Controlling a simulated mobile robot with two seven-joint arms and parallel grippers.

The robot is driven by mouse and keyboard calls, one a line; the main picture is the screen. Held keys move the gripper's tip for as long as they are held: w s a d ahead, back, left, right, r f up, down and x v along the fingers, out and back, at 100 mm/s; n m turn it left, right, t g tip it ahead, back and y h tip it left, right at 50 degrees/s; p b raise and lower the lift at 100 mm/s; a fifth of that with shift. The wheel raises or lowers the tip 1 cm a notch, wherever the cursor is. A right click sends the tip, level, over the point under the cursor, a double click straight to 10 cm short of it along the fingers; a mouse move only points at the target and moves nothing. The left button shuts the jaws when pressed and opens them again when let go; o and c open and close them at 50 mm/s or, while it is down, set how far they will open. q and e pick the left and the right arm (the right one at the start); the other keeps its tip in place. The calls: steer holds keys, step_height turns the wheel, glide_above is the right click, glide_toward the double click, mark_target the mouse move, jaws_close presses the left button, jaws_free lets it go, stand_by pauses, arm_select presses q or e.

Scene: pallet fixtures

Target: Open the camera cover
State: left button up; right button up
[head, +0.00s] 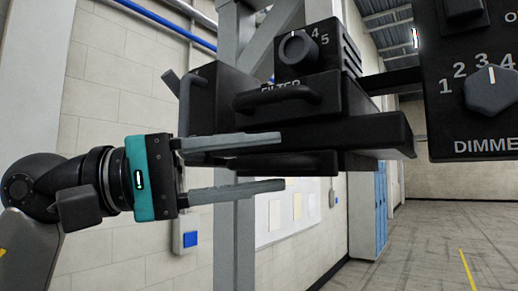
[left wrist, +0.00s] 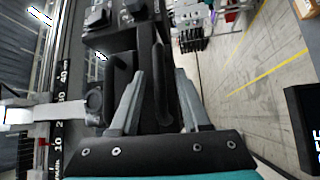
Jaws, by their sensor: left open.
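The black camera housing (head: 300,115) hangs on a grey frame in the head view, with a FILTER label and a dial on top. A black bar handle (head: 278,98) runs across its front, and I cannot tell which panel is the cover. My left gripper (head: 283,161) is open and reaches in from the left, its two grey fingers lying one above the other by the housing's lower part. In the left wrist view, a black curved handle (left wrist: 161,85) shows between the finger lines; contact cannot be told. My right gripper is out of view.
A black DIMMER panel (head: 480,95) with a knob stands at the right, close to the housing. A grey upright post (head: 235,230) is behind the gripper. Blue lockers (head: 381,210) and open floor (head: 430,245) lie farther back.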

arm_select(q)
steer(key=shift+d, duration=0.25)
jaws_close()
stand_by(1.4)
